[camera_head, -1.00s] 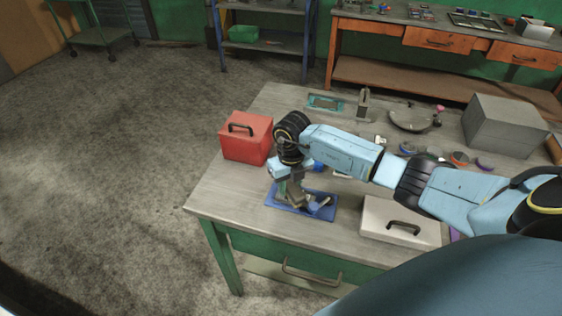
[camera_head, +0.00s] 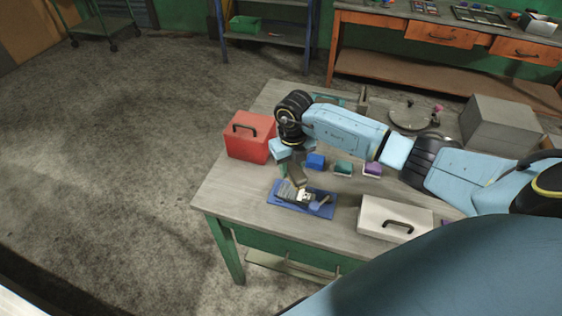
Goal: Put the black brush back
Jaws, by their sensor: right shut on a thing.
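My right gripper (camera_head: 291,178) reaches in from the right, pointing down over the back left part of a blue tray (camera_head: 325,211) near the table's front edge. It is shut on a small dark thing that looks like the black brush (camera_head: 287,190), partly hidden by the fingers. I cannot tell whether the brush touches the tray. Other small grey and light pieces (camera_head: 307,197) lie on the tray, too small to tell apart. My left gripper is not in view.
A red toolbox (camera_head: 249,142) stands left of the gripper. Blue (camera_head: 315,161), green (camera_head: 343,168) and purple (camera_head: 373,168) blocks stand behind the tray. A light case (camera_head: 394,219) lies right of it. A grey box (camera_head: 503,124) stands at the back right. The front left tabletop is clear.

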